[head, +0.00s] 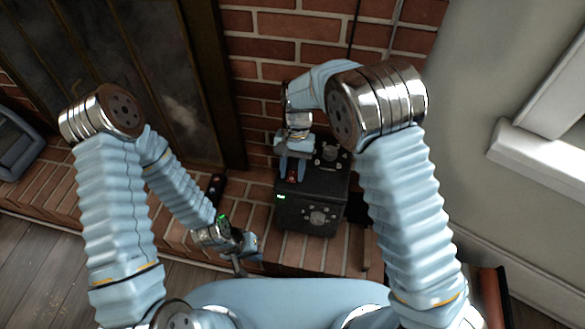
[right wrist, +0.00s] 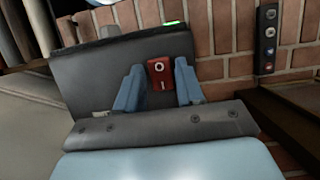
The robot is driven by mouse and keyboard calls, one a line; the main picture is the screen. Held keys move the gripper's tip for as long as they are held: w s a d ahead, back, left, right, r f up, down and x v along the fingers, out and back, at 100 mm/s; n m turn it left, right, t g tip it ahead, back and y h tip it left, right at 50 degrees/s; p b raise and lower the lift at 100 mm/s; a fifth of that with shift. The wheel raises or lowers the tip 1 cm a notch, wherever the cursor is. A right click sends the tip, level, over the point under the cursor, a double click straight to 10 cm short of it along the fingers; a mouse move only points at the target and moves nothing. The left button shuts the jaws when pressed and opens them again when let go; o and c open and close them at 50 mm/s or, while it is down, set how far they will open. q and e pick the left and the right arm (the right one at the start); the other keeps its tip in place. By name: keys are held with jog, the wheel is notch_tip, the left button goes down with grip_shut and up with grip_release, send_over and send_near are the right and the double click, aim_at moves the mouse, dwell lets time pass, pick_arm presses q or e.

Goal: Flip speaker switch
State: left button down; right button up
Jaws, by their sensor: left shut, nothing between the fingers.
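The black speaker (head: 322,193) stands on the brick hearth, with knobs on it and a small lit green light (head: 281,197). Its red switch (right wrist: 160,75), with a circle and a line mark, shows in the right wrist view; it is a small red patch in the head view. My right gripper (head: 293,175) is over the speaker's top. Its blue fingers are open, one on each side of the switch, with gaps visible. I cannot tell how far above the surface the fingertips are. My left gripper (head: 240,268) is low in front of the hearth, left of the speaker, shut and empty.
A black remote (head: 216,187) lies on the hearth (head: 180,238) left of the speaker; it also shows in the right wrist view (right wrist: 268,38). The brick wall (head: 285,45) and dark fireplace doors (head: 140,60) rise behind. A grey object (head: 18,145) stands at far left.

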jog(key=shift+o, duration=1.1)
jog(key=a+v, duration=0.1)
jog(key=v, duration=1.2)
jog(key=shift+d+r, duration=0.4)
jog(key=shift+d, duration=0.1)
